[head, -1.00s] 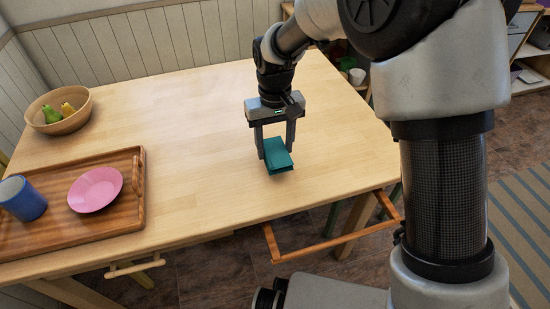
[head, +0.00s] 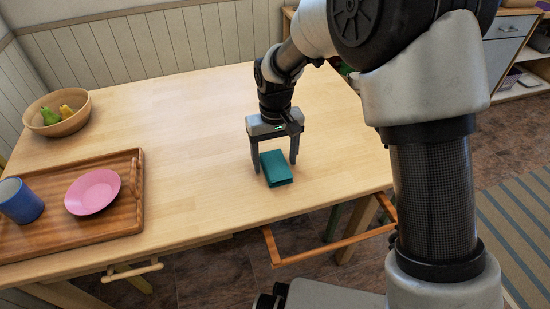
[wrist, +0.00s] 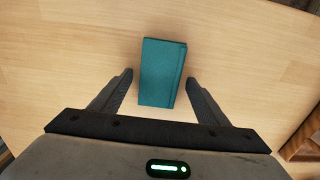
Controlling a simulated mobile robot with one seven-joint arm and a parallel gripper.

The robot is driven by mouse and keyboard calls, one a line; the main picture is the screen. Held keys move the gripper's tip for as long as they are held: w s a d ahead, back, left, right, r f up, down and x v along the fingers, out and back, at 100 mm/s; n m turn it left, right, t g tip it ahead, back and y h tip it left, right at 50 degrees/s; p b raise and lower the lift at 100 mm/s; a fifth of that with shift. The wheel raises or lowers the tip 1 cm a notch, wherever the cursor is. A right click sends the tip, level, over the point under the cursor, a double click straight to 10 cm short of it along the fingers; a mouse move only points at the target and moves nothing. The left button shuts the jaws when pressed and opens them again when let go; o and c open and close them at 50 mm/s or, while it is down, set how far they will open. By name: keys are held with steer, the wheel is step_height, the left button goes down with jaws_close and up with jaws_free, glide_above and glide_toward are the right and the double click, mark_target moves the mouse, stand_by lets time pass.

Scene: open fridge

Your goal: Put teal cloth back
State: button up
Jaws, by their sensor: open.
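The teal cloth (head: 277,168) is a folded rectangular stack lying on the light wooden table near its front right part. It also shows in the wrist view (wrist: 162,72). My gripper (head: 275,166) points down over the cloth with its fingers spread. In the wrist view, the fingertips (wrist: 160,78) lie on either side of the cloth, with a gap on each side. The gripper is open and holds nothing.
A wooden tray (head: 120,222) with a blue mug (head: 20,201) and a pink plate (head: 93,192) is at the left. A bowl (head: 57,122) of fruit stands at the back left. A reddish wooden frame (head: 335,245) juts out at the table's front edge. The table's middle is clear.

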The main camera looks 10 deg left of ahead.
mark_target(275, 163)
step_height(275, 163, up, 12)
steer(key=p, duration=0.3)
steer(key=s+d+r+m+t, duration=0.2)
steer(key=d+r, duration=0.6)
steer(key=d, duration=0.1)
steer(key=s+d+r+m+t, duration=0.1)
steer(key=s+d+r+m, duration=0.1)
steer(key=s+d, duration=0.6)
steer(key=s+d+r+m+t, duration=0.2)
steer(key=s+d+r, duration=0.1)
steer(key=s+d, duration=0.4)
steer(key=d, duration=0.3)
steer(key=shift+s+d+r+t, duration=0.25)
steer(key=shift+s+r+t, duration=0.05)
steer(key=shift+s+r, duration=0.1)
